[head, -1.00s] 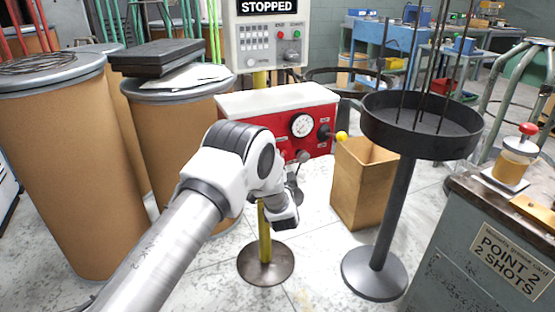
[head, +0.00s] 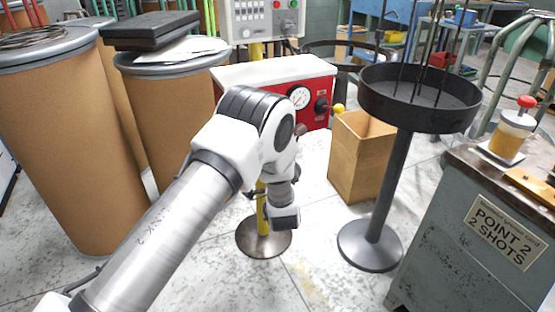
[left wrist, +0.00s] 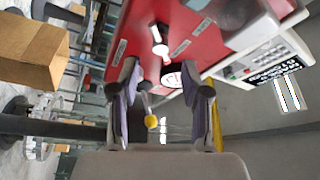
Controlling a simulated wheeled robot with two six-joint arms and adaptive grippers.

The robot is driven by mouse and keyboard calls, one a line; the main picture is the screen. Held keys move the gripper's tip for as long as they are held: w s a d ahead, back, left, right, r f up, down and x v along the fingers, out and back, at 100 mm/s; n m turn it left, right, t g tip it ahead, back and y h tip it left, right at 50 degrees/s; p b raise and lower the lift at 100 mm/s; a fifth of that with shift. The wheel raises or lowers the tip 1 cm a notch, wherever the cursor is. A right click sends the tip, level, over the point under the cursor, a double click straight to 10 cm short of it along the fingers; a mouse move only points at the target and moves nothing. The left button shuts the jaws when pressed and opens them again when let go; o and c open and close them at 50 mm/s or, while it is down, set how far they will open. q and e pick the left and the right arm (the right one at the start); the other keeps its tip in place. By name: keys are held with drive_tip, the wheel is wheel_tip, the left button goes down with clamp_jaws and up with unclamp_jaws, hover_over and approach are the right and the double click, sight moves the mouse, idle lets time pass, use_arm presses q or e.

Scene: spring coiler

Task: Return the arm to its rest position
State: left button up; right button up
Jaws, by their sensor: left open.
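My left arm reaches in from the lower left of the head view, and its left gripper (head: 284,217) hangs low in front of the yellow post. The fingers are small and partly hidden there. In the left wrist view the two fingers of the left gripper (left wrist: 165,92) stand apart with nothing between them. The red machine box (head: 318,100) with a white top and a gauge is behind the arm, apart from the gripper. Its yellow-knobbed lever (head: 339,108) sticks out at the right and also shows in the left wrist view (left wrist: 151,121). My right gripper is not in view.
Brown drums (head: 60,150) stand at left. A cardboard box (head: 358,160) and a black round tray on a stand (head: 415,112) are right of the arm. A grey cabinet (head: 450,245) with a small pump jar (head: 510,135) is at far right. Floor between is clear.

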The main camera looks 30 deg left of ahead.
use_arm(q)
drive_tip(key=v, duration=0.4)
drive_tip(key=shift+s+d, duration=0.1)
